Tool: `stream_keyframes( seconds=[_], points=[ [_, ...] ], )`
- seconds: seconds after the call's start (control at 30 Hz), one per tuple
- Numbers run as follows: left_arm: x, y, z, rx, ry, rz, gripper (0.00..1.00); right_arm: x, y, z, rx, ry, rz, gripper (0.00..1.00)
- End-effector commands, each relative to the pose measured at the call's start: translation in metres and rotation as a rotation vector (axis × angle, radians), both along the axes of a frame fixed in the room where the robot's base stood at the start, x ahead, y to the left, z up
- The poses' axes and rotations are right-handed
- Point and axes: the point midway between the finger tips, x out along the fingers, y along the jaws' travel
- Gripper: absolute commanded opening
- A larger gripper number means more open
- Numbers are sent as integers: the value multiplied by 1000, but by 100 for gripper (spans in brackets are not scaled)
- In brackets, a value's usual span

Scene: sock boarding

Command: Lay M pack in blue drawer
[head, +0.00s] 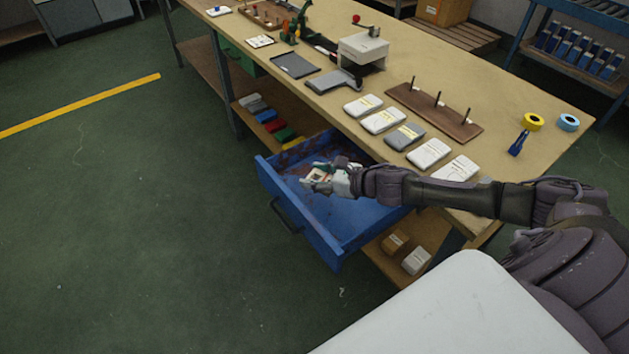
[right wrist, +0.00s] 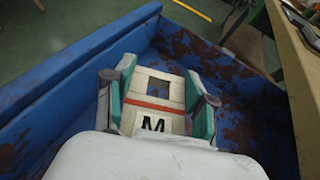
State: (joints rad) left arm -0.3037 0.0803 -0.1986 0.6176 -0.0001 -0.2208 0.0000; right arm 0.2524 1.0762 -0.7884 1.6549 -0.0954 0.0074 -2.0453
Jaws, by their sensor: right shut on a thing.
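The blue drawer (head: 325,238) is pulled out from under the workbench, its inside worn with rusty brown patches. Its walls also show in the right wrist view (right wrist: 62,85). My right gripper (head: 318,177) is over the inside of the drawer. In the right wrist view its teal-padded fingers (right wrist: 160,98) are shut on the M pack (right wrist: 157,88), a pale pack with a red band, a dark square opening and a black letter M. How far the pack is above the drawer floor I cannot tell. My left gripper is not in view.
The workbench (head: 310,98) carries a row of white and grey packs (head: 382,121), a pegged wooden board (head: 437,112), a white machine (head: 362,50) and tape rolls (head: 533,122). Coloured stacks lie on the lower shelf (head: 268,117). Green floor left of the drawer is clear.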

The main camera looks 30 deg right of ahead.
Motion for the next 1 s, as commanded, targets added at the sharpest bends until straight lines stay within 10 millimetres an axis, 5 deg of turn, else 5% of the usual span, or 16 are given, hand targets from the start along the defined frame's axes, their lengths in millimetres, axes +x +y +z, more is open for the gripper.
stream_keyframes(
  seconds=[0.2,0.53,0.97,1.0],
  points=[
    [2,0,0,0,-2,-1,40,21,-7,-13,-1,-1,-1,21],
    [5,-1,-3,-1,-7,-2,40,22,-7,-52,2,1,-1,21],
    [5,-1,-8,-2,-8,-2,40,21,-7,-60,1,1,1,21],
    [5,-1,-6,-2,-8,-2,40,21,-7,-58,1,1,1,62]
  ],
)
